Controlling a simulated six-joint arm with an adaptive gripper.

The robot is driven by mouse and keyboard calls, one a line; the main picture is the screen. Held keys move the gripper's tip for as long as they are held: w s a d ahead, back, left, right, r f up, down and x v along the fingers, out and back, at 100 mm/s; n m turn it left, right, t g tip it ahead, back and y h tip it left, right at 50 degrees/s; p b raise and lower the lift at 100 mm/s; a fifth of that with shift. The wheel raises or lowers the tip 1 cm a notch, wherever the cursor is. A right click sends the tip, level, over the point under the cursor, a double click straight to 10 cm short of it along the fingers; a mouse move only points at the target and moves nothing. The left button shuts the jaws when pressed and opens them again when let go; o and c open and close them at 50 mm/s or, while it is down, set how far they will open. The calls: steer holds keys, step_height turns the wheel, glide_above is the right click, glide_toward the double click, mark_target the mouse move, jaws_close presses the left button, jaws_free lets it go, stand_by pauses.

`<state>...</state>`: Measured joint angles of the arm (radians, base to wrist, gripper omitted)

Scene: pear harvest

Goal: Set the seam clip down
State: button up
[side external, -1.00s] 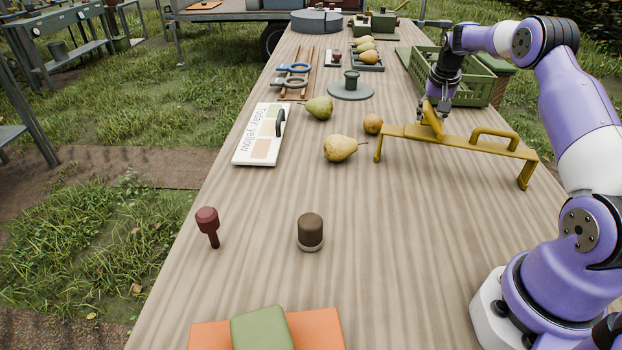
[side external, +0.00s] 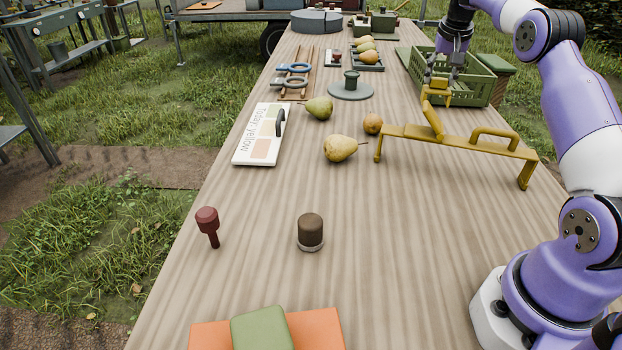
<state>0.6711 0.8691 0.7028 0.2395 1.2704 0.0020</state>
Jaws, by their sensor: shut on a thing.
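No part is labelled as the seam clip, so I cannot tell for sure which thing it is. A long yellow metal frame (side external: 455,143) stands on legs on the right side of the table. A slanted yellow lever (side external: 431,119) rises from near its left end, with a short yellow crossbar (side external: 437,93) at the top. My gripper (side external: 440,80) points down from above and is shut on this crossbar. The lever and crossbar look joined, though the fingers' exact contact is small. A fixed yellow handle (side external: 494,134) sits on the frame's right end.
Two pears (side external: 340,148) (side external: 319,108) and a small round brown fruit (side external: 373,123) lie left of the frame. A green crate (side external: 478,96) stands behind it. A dark brown cylinder (side external: 310,232) and a red peg (side external: 208,226) stand in front. The table's middle is largely clear.

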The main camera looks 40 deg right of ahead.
steer(key=shift+a, duration=0.1)
steer(key=w+a+r+n+t+y, duration=0.1)
steer(key=w+a+n, duration=0.35)
steer(key=a, duration=0.85)
steer(key=w+a+r+n+y, duration=0.1)
steer(key=w+a+n, duration=0.35)
steer(key=a, duration=0.75)
steer(key=s+a+n+y, duration=0.2)
steer(key=s+a+n, duration=0.3)
steer(key=a, duration=0.6)
steer(key=s+a+n+y, duration=0.1)
steer(key=s+a+n, duration=0.4)
steer(key=a, duration=0.6)
steer(key=shift+g, duration=0.3)
steer(key=shift+w+d+f, duration=1.1)
steer(key=shift+d+f, duration=0.3)
steer(key=shift+f, duration=0.55)
steer(key=shift+w+d+f, duration=1.1)
steer(key=shift+d+f, duration=0.25)
steer(key=shift+f, duration=0.6)
steer(key=shift+w+d+f, duration=1.1)
steer(key=shift+d+f, duration=0.3)
steer(key=shift+f, duration=0.55)
